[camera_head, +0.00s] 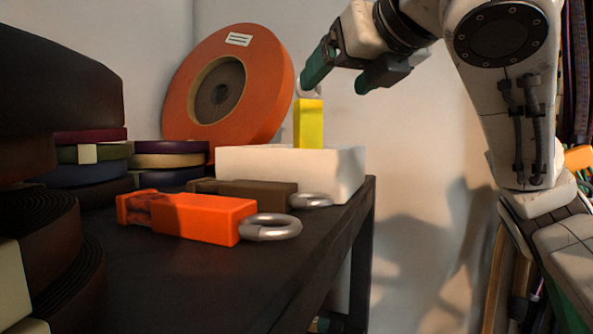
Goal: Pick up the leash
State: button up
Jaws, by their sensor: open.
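No single item is marked as the leash; three strap-like pieces with metal rings are in view. A yellow one (309,122) stands upright in a white box (260,176), its ring (310,90) on top. An orange one (203,216) lies on the dark table, its ring (270,227) pointing right. A brown one (252,193) lies behind it, partly hidden by the orange one. My gripper (335,86) is open above and right of the yellow piece. Its left green finger overlaps the yellow piece's ring in the picture; I cannot tell whether they touch.
The dark table (262,278) has free room in front of the orange piece. A large orange spool (262,62) leans on the wall behind the box. Coiled straps (168,162) are stacked behind left, and dark rolls (53,236) crowd the left front. The table's right edge is near the box.

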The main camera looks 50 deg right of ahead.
aim_at(271, 196)
jog(key=k+j, duration=0.3)
jog(key=k, duration=0.15)
jog(key=k+j, duration=0.35)
jog(key=k, duration=0.1)
